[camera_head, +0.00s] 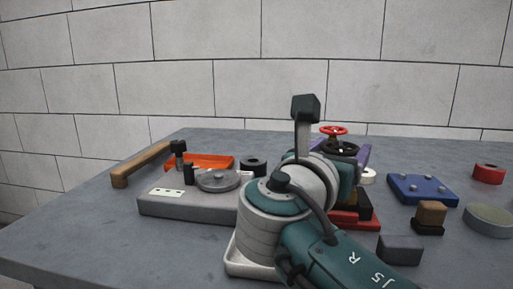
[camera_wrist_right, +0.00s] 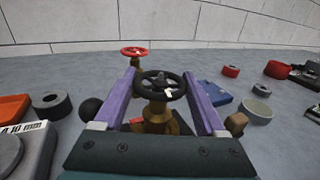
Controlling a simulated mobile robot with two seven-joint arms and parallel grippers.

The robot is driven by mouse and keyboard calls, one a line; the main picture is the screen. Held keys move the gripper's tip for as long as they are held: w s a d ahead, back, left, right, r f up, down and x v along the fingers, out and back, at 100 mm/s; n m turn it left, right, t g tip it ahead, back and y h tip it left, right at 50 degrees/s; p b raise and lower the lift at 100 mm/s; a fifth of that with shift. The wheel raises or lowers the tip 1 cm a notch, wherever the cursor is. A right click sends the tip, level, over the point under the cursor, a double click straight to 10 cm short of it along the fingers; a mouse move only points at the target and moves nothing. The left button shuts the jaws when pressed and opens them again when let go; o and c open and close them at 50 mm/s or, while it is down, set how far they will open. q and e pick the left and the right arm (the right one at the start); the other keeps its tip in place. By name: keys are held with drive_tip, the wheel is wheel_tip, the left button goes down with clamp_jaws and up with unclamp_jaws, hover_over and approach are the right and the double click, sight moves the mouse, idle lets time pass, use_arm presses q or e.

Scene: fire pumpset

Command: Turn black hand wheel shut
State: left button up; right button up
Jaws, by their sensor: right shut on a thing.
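The black hand wheel (camera_wrist_right: 159,85) sits on a brass valve body (camera_wrist_right: 156,115) in the middle of the right wrist view. In the head view the black hand wheel (camera_head: 340,148) shows just behind my right wrist, its lower part hidden. My right gripper (camera_wrist_right: 160,80) has its two purple fingers on the left and right sides of the wheel, shut on it. In the head view most of my right gripper (camera_head: 354,156) is hidden by my own arm. My left gripper is not in view.
A red hand wheel (camera_head: 333,130) stands just behind the black one. A blue plate (camera_head: 422,190) and a grey ring (camera_head: 488,219) lie right.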

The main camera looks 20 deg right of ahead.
drive_tip(key=shift+f, duration=0.1)
drive_tip(key=o, duration=1.3)
drive_tip(key=shift+d, duration=0.1)
